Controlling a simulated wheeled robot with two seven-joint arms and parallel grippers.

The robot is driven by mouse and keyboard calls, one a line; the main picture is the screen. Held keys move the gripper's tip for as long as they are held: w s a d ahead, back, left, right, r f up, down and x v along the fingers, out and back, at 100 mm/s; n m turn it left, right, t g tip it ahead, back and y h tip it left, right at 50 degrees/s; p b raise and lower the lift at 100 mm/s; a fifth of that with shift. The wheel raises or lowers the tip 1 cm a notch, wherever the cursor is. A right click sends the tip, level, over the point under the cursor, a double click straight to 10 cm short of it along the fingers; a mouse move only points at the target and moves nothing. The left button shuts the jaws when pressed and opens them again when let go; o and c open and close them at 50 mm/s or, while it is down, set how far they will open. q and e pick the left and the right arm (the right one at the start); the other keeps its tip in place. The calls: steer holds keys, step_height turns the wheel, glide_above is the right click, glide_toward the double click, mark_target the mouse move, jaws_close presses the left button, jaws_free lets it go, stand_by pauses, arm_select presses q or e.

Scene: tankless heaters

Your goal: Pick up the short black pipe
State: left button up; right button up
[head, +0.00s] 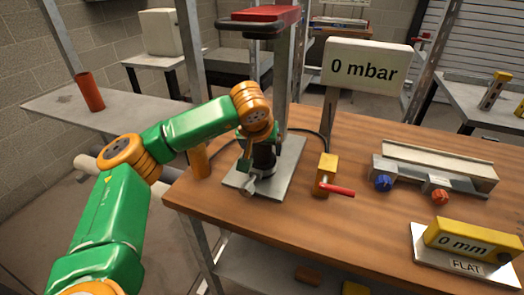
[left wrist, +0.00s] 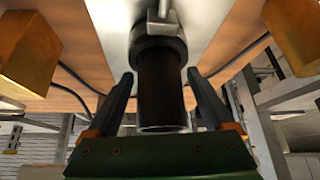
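The short black pipe (head: 264,160) stands upright on the grey metal plate (head: 283,178) of the press stand, on the wooden table. In the left wrist view the black pipe (left wrist: 160,95) fills the space between the fingers, with a wider dark collar and a metal fitting at its far end. My left gripper (head: 256,150) is at the pipe; its fingers show on either side of the pipe in the left wrist view (left wrist: 160,82). Narrow gaps show beside the pipe, so the fingers look open around it. My right gripper is not in view.
The press stand has a red top (head: 262,14) above my left arm. A "0 mbar" sign (head: 365,68) is behind. A yellow gauge (head: 468,240) sits at right.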

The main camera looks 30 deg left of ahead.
arm_select(q)
steer(key=c, duration=1.2)
